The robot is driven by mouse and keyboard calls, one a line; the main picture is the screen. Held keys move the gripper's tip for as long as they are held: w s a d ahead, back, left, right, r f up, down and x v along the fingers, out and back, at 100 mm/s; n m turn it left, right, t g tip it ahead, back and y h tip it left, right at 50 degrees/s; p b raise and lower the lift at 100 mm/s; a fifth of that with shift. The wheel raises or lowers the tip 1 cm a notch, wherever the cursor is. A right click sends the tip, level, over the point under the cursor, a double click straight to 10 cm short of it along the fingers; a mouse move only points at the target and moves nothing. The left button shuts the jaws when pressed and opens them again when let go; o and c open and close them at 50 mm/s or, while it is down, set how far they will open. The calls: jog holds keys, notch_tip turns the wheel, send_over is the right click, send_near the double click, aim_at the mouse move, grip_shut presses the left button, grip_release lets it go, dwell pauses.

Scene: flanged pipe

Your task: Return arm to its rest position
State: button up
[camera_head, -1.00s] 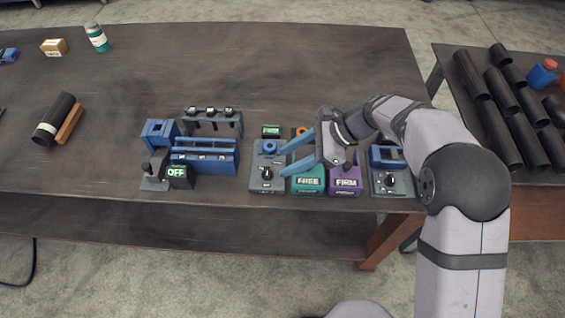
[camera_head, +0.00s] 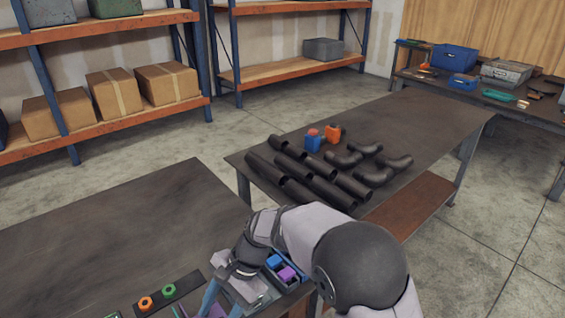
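My gripper (camera_head: 222,304) is at the bottom of the view, over the right end of the near dark table (camera_head: 120,235). Its two blue fingers point down and stand apart, with nothing seen between them. The fingertips are cut off by the lower edge of the picture. My grey and black arm reaches in from the lower right. A small tray with a blue and a purple piece (camera_head: 287,273) lies just right of the gripper, partly hidden by the arm.
An orange ring (camera_head: 145,303) and a green ring (camera_head: 169,291) sit on a dark strip left of the gripper. Black pipes (camera_head: 305,180) and elbows (camera_head: 372,176) lie on a second table, beside blue (camera_head: 313,142) and orange (camera_head: 333,133) pieces. The near table's far part is bare.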

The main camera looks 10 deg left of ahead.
jog(key=d+n+t+h, duration=0.2)
jog(key=d+n, duration=0.1)
jog(key=d, duration=1.5)
jog(key=s+d+n+h, duration=0.1)
jog(key=s+d+n, duration=0.1)
jog(key=d, duration=0.6)
jog(key=s+d+f+n+t+h, duration=0.1)
jog(key=s+d, duration=0.4)
jog(key=d, duration=0.2)
jog(key=shift+d+n+t+h, duration=0.3)
jog(key=shift+d+n+h, duration=0.1)
